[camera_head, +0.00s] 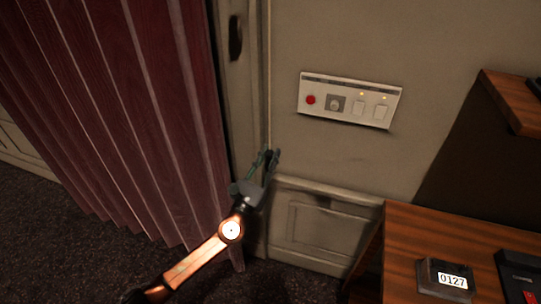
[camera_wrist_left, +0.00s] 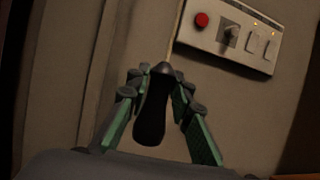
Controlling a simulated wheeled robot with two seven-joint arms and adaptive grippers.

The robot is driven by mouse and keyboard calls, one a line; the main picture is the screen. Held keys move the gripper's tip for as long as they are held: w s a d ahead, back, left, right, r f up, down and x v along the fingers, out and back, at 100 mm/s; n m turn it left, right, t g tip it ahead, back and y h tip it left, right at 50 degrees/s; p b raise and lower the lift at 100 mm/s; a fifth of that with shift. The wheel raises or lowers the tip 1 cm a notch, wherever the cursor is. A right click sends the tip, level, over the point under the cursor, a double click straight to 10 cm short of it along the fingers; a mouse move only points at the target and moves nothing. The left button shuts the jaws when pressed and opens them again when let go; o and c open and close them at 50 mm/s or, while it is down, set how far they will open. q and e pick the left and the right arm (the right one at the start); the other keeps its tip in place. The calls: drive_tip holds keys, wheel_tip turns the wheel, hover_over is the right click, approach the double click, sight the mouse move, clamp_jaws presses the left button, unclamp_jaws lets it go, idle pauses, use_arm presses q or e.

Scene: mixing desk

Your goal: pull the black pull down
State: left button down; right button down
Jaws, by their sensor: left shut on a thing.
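The black pull (camera_wrist_left: 152,118) is a dark, elongated handle with a narrower top, hanging on a thin pale cord (camera_wrist_left: 177,40). In the wrist view it sits upright between the green-padded fingers of my left gripper (camera_wrist_left: 157,85), which is shut on it near its upper part. In the head view my left gripper (camera_head: 268,160) is at the lower end of the cord (camera_head: 268,85), in front of the wall. The pull itself is hard to make out there, largely hidden by the fingers. My right gripper is not in view.
A white switch panel (camera_head: 349,100) with a red button is on the wall to the right. A dark red curtain (camera_head: 120,100) hangs at the left. A wooden desk (camera_head: 410,230) stands at lower right, bearing a 0127 display box (camera_head: 430,283). A black fitting (camera_head: 236,37) is higher up.

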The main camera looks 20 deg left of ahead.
use_arm(q)
drive_tip(key=c, duration=1.9)
unclamp_jaws()
drive_tip(key=shift+o, duration=0.5)
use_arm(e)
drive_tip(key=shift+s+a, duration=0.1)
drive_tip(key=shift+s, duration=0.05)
use_arm(q)
drive_tip(key=v, duration=1.2)
drive_tip(key=shift+f, duration=0.15)
